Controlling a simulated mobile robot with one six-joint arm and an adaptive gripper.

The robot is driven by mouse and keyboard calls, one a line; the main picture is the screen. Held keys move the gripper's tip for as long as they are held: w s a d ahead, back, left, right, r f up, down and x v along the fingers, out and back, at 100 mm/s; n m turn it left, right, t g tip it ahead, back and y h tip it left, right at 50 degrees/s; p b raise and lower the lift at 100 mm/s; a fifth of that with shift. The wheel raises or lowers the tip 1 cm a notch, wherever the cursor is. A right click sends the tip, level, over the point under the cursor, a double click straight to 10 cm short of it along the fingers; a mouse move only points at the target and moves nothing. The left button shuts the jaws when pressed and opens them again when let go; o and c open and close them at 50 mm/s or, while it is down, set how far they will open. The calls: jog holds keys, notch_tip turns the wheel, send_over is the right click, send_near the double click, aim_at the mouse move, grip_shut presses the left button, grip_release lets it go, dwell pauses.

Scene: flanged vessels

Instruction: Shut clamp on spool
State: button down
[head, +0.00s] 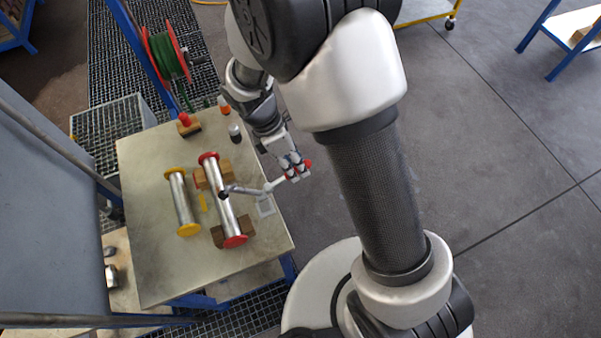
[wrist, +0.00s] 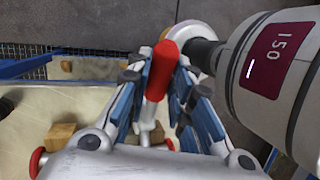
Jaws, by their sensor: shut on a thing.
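The spool (head: 222,196) is a silver tube with red end flanges, lying on wooden blocks on the table. A grey clamp (head: 247,191) sits at the tube's middle, with its long lever reaching right toward my gripper (head: 294,168). The lever's red grip (wrist: 162,68) is between my fingers in the wrist view, and my gripper is shut on it beyond the table's right edge. Whether the clamp closes fully around the tube is too small to tell. In the wrist view a red flange (wrist: 38,160) shows at lower left.
A second spool with yellow flanges (head: 182,202) lies to the left on the table (head: 150,265). A red knob on a wooden block (head: 188,125) and small bottles (head: 235,132) stand at the back. A green hose reel (head: 166,56) is behind.

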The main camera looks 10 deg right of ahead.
jog(key=a+r+h, duration=0.1)
jog(key=a+r+t+h+p, duration=0.1)
jog(key=h, duration=0.1)
jog(key=shift+s+a+r+h+p, duration=0.15)
jog(key=shift+s+a+h+p, duration=0.05)
jog(key=shift+s+h+p, duration=0.15)
jog(key=shift+s+a+r+m+t+h+p, duration=0.15)
jog(key=shift+a+r+m+h, duration=0.1)
jog(key=shift+a+h, duration=0.4)
jog(key=shift+s+a+r+m+t+h+p, duration=0.1)
jog(key=shift+s+a+r+m+h, duration=0.1)
jog(key=shift+a+h, duration=0.45)
jog(key=shift+s+a+r+m+t+h+p, duration=0.15)
jog(key=shift+a+r+h, duration=0.15)
jog(key=shift+h, duration=0.55)
jog(key=c, duration=1.4)
grip_release()
jog(key=v, duration=1.2)
jog(key=shift+a+f, duration=0.1)
